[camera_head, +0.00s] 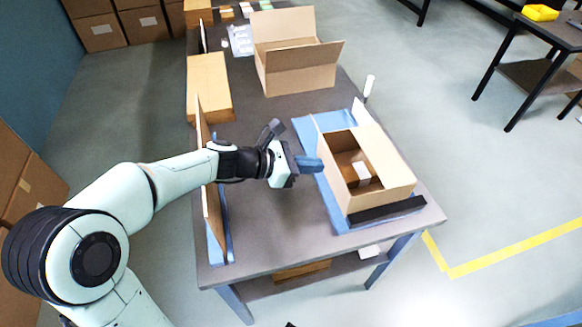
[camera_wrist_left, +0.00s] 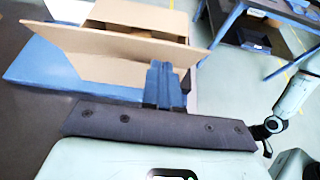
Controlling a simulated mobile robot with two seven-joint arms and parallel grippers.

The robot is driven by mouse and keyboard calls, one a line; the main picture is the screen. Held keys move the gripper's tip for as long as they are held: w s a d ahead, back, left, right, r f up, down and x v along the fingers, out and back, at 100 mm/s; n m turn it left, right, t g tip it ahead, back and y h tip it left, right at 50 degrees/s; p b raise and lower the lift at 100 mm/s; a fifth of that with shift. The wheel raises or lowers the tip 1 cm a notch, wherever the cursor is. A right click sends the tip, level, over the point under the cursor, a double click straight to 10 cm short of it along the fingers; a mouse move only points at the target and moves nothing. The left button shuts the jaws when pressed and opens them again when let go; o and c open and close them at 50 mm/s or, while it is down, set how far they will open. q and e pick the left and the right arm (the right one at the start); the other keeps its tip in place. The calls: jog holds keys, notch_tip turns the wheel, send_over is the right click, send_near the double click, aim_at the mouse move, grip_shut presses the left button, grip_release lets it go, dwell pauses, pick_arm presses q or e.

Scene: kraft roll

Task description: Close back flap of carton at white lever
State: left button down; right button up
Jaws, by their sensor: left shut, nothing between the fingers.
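The carton (camera_head: 397,178) stands open on a blue board (camera_head: 306,128) at the right of the table. A small brown box with a white label (camera_head: 361,172) lies inside it. My left gripper (camera_head: 312,164) is shut and empty, just left of the carton's left side. In the left wrist view its blue fingers (camera_wrist_left: 161,84) overlap a tan carton flap (camera_wrist_left: 105,58); I cannot tell whether they touch. My right gripper is not in view.
A second open carton (camera_head: 300,78) stands farther back. A tan upright panel (camera_head: 212,215) and a closed box (camera_head: 208,88) line the left edge. A black bar (camera_head: 386,211) lies at the carton's near end. The front middle of the table (camera_head: 275,235) is clear.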

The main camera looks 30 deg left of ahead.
pick_arm(q)
jog(key=shift+w+d+r, duration=0.35)
jog(key=shift+w+d, duration=0.2)
jog(key=shift+w, duration=0.15)
